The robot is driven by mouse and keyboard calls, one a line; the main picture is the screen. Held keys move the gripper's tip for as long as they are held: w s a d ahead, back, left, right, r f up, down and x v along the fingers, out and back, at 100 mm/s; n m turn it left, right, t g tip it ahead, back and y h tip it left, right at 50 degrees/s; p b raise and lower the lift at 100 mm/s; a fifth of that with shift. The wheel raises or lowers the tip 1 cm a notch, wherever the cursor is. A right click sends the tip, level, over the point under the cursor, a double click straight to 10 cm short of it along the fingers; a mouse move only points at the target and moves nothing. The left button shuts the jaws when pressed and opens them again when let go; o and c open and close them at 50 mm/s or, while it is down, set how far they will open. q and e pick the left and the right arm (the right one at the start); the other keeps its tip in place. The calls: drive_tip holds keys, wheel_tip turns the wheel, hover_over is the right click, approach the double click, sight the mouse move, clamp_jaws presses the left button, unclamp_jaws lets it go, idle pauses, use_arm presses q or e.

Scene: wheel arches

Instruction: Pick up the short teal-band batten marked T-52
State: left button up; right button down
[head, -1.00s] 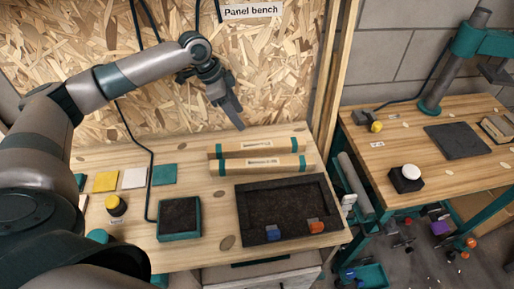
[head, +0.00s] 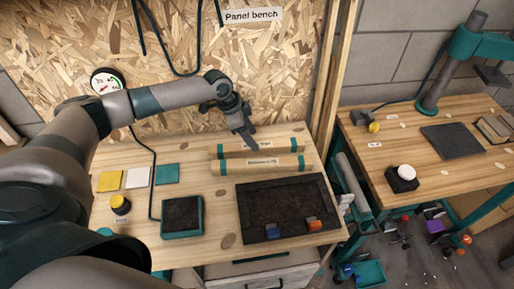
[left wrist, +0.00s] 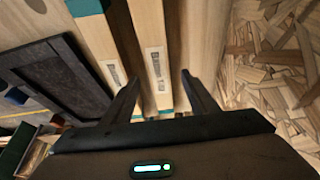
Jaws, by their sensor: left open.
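Two pale wooden battens with teal bands lie side by side on the bench: a front batten (head: 225,167) and a rear batten (head: 227,150). Each bears a small white label too blurred to read, so I cannot tell which is T-52. My left gripper (head: 254,150) is open and pointing down over the rear batten, hiding part of it. In the left wrist view the open fingers (left wrist: 160,78) stand either side of the rear batten (left wrist: 148,25), which is below them. The front batten (left wrist: 97,35) lies left of it. My right gripper is not in view.
A dark tray (head: 245,211) with a blue and an orange block lies in front of the battens. A teal-rimmed box (head: 199,218), coloured squares and a yellow-topped button (head: 120,203) are left. The chipboard panel (head: 280,60) rises behind. Bare bench lies left of the battens.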

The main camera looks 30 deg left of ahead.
use_arm(q)
drive_tip(key=shift+d+f, duration=0.1)
drive_tip(key=shift+d+f+p, duration=0.1)
drive_tip(key=shift+f+p, duration=0.1)
drive_tip(key=shift+p, duration=0.2)
drive_tip(key=p+x, duration=0.1)
drive_tip(key=x, duration=0.2)
drive_tip(key=shift+p+x, duration=0.35)
drive_tip(key=shift+x, duration=0.45)
drive_tip(key=shift+c, duration=0.7)
drive_tip(key=c, duration=1.2)
drive_tip(key=shift+r, duration=0.1)
